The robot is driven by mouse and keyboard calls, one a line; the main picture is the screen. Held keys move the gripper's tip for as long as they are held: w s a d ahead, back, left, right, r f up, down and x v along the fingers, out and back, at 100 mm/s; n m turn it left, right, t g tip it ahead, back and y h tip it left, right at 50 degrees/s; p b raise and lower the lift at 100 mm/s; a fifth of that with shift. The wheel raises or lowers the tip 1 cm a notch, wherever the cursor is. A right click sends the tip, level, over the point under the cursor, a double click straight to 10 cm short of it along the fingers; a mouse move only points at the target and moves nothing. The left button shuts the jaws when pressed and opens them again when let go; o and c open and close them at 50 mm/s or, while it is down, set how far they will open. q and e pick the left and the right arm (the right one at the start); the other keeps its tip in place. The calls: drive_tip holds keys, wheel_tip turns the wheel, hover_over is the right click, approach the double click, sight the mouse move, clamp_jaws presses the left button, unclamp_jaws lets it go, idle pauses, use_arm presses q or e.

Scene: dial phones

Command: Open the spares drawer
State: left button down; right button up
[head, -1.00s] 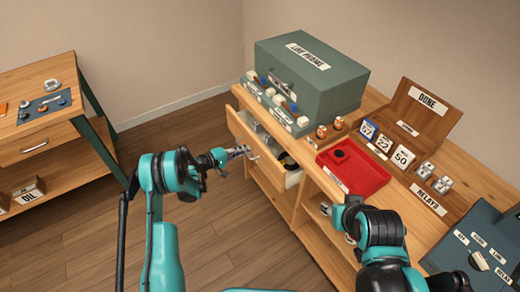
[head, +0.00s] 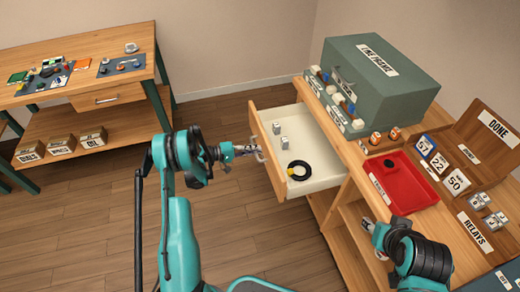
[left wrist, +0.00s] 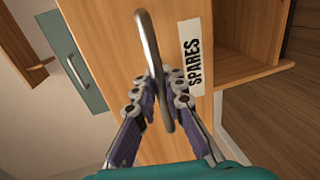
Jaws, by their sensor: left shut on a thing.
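The spares drawer (head: 318,138) stands pulled out of the wooden bench in the head view. Inside it show small pale blocks and a black ring with a yellow part. In the left wrist view its wooden front carries a SPARES label (left wrist: 195,57) and a metal loop handle (left wrist: 152,55). My left gripper (head: 258,151) is at the drawer front; in the left wrist view its fingers (left wrist: 162,92) are shut on the handle. My right gripper (head: 372,226) is in front of the bench, near the red tray; its fingers are too small to read.
A grey-green case (head: 380,80) stands on the bench behind the drawer. A red tray (head: 412,193) and a wooden relays rack (head: 475,232) are to the right. Another bench (head: 100,98) stands at the left. The floor between the benches is clear.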

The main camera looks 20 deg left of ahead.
idle(0.3)
use_arm(q)
drive_tip(key=c, duration=1.8)
unclamp_jaws()
drive_tip(key=shift+c, duration=0.2)
drive_tip(key=v, duration=1.2)
